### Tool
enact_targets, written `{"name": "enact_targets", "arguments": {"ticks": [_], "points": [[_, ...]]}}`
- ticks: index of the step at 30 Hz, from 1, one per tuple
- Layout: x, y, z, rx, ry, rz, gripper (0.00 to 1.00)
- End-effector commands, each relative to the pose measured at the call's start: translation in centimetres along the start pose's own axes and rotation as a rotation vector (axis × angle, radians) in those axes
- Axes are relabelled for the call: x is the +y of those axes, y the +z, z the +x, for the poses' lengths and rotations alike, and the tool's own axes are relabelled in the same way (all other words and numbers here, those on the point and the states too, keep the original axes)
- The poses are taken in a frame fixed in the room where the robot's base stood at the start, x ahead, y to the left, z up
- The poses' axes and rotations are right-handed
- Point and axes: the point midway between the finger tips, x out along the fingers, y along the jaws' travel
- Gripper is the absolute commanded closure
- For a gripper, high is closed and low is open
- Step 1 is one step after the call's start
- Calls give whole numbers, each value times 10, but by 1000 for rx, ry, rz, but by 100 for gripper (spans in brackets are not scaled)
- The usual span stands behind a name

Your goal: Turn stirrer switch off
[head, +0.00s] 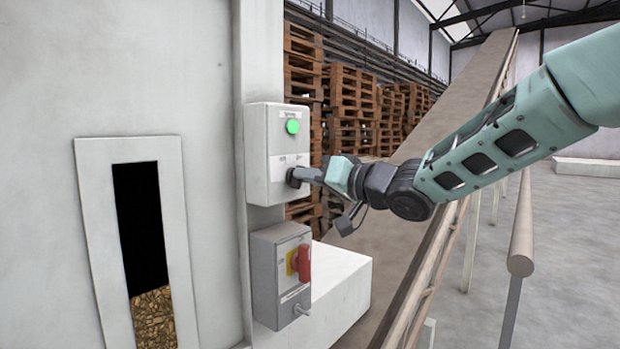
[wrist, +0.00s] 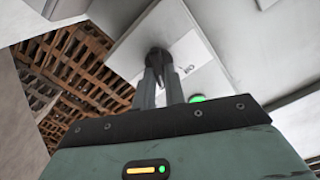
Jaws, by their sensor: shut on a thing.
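The stirrer switch box is a white control box (head: 262,150) on the machine's post, with a lit green lamp (head: 292,126) at its upper front. A dark rotary knob (head: 291,178) sits low on its front. My gripper (head: 300,175) reaches in from the right and is shut on this knob. In the wrist view the fingers of my gripper (wrist: 160,78) close on the dark knob (wrist: 158,58), against the white box face (wrist: 200,55). The fingers hide much of the knob, so its exact setting cannot be told. The green lamp also shows in the wrist view (wrist: 198,99).
A grey box (head: 268,262) with a red handle (head: 304,263) on a yellow plate and a small toggle hangs just below. A sight window (head: 140,228) with pellets is at left. Wooden pallets (head: 345,105), an inclined conveyor (head: 440,120) and a rail (head: 522,225) stand behind and right.

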Motion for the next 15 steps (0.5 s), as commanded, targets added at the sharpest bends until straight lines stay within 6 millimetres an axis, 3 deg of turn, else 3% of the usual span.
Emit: {"name": "enact_targets", "arguments": {"ticks": [15], "points": [[0,3,0,3,0,-362,100]]}}
